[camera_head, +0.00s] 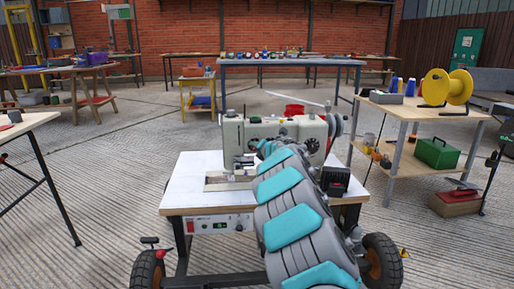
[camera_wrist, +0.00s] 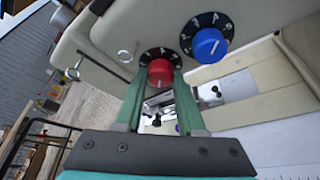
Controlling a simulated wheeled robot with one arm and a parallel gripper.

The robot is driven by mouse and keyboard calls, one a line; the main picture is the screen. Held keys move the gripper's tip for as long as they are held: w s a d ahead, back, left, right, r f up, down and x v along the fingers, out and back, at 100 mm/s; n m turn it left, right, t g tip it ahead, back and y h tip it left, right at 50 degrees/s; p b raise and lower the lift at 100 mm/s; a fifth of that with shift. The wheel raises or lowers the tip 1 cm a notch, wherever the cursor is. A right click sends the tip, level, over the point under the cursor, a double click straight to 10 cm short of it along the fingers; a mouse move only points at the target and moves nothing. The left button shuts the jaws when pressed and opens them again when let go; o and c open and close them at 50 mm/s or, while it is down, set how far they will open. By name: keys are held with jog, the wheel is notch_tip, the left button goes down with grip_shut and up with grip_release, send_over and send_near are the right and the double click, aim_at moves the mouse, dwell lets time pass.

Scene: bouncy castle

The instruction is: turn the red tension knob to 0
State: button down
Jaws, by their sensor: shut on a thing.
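The red tension knob (camera_wrist: 159,72) sits on a black numbered dial on the pale sewing machine in the wrist view. My gripper (camera_wrist: 160,80) has its two green fingers on either side of the red knob and is shut on it. The fingers hide the knob's sides and part of its dial. I cannot tell for sure which number the knob points to.
A blue knob (camera_wrist: 208,45) on a similar dial is close to the right of the red one. A metal thread guide (camera_wrist: 126,56) is to its left. A wooden table (camera_head: 400,108) with a yellow reel (camera_head: 448,86) stands at the right.

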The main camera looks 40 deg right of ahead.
jog(key=shift+f, duration=0.1)
dwell(0.3)
jog(key=c, duration=0.5)
grip_release()
jog(key=shift+s, duration=0.1)
jog(key=v, duration=0.7)
jog(key=shift+s+a+b, duration=0.2)
jog(key=shift+b, duration=0.15)
jog(key=shift+r, duration=0.2)
